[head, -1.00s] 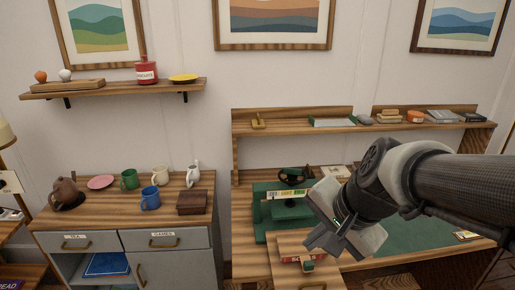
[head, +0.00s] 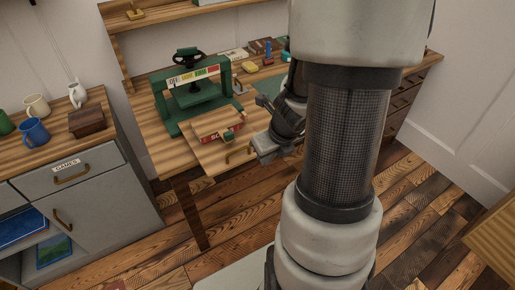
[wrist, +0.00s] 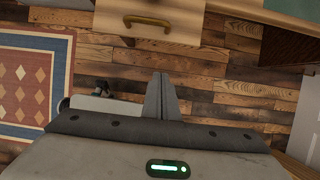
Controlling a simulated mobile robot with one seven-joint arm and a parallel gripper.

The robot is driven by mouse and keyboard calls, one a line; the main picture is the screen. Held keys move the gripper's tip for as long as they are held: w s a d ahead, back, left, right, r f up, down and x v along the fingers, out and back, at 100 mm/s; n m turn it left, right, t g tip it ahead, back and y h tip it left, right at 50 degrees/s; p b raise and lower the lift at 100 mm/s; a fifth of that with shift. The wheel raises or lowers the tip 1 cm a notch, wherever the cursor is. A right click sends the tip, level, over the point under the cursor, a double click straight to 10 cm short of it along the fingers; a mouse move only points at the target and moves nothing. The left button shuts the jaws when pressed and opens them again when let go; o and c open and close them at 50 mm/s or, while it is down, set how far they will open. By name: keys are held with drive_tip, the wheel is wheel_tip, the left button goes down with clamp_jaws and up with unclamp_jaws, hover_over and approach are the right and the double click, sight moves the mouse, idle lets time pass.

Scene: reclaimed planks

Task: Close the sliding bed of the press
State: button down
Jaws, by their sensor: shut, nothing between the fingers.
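The green press (head: 163,101) with a dark handwheel on top stands on the wooden bench in the head view. Its wooden sliding bed (head: 210,124) sticks out at the front, with a red-edged item on it and a small green knob at its front. My gripper is at the right of the bed in the head view, partly hidden by my arm. In the wrist view my gripper (wrist: 161,78) is shut and empty, its fingers together. They point toward a wooden front with a brass handle (wrist: 147,21) and touch nothing I can see.
A wooden bench part with a brass handle (head: 236,155) juts out below the bed. A grey cabinet (head: 100,208) with mugs stands at the left. A red and blue rug (wrist: 30,85) lies on the plank floor.

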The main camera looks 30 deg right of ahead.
drive_tip(key=w+f+b, duration=0.2)
drive_tip(key=w+f, duration=0.4)
drive_tip(key=shift+w+f, duration=0.2)
drive_tip(key=shift+w, duration=0.1)
drive_tip(key=shift+a, duration=0.1)
